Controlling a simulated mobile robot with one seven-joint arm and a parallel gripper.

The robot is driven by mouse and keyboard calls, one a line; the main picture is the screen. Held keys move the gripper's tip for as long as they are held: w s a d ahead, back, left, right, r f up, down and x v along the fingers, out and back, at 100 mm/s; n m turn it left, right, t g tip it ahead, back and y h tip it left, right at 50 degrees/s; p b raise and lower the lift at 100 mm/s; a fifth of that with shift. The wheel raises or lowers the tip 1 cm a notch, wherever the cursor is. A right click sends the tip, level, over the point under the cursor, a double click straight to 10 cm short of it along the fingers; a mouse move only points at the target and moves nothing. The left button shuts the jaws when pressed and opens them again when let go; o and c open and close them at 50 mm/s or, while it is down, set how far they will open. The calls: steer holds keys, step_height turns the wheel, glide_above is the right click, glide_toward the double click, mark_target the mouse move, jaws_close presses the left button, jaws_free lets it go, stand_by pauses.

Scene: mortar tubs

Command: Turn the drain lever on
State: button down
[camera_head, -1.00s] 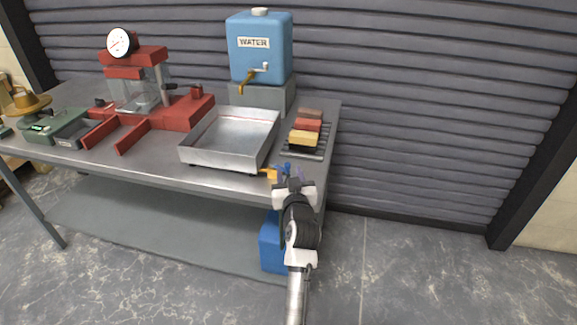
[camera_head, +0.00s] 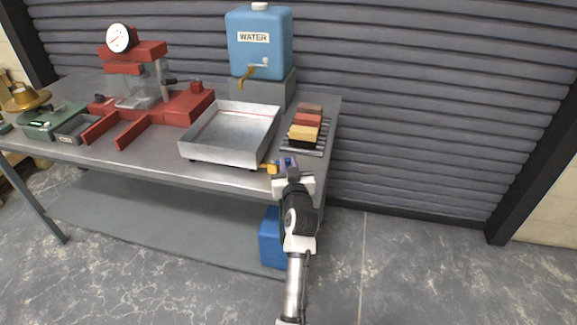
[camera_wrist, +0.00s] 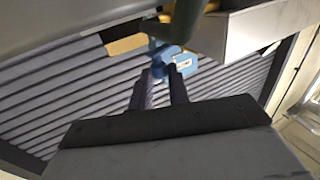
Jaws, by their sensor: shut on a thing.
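The drain lever (camera_head: 284,163) is a small blue handle at the brass-coloured drain outlet (camera_head: 269,168), by the front right corner of the metal tray (camera_head: 192,156). My gripper (camera_head: 289,164) reaches it from the front and is shut on it; the fingers partly hide the lever. In the wrist view, the two dark fingers (camera_wrist: 160,80) point at a blue-green valve part (camera_wrist: 186,20), with blue lever material at their tips. The lever's exact angle is hard to tell.
A blue water tank (camera_head: 259,58) stands at the back of the table. Stacked coloured blocks (camera_head: 306,121) lie on a rack right of the tray. A red press (camera_head: 188,104) and a green scale (camera_head: 50,121) stand left. A blue container (camera_head: 268,238) is below. Floor at right is clear.

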steer(key=shift+w+d+f+y+b, duration=0.15)
steer(key=shift+d+f+y+b, duration=0.25)
steer(key=shift+b, duration=0.7)
steer(key=n+y+b, duration=0.1)
steer(key=b, duration=0.1)
steer(key=shift+w+d+b, duration=0.1)
steer(key=shift+w+b, duration=0.1)
steer(key=shift+b, duration=0.15)
steer(key=y+b, duration=0.1)
steer(key=n, duration=0.1)
steer(key=y+b, duration=0.1)
steer(key=shift+w+d+r+n+g+y+b, duration=0.15)
steer(key=shift+w+r+n+g+y+b, duration=0.15)
steer(key=shift+n+g, duration=0.1)
steer(key=c, duration=1.3)
jaws_free()
steer(key=shift+r, duration=0.1)
steer(key=b+v, duration=0.3)
steer(key=v, duration=1.1)
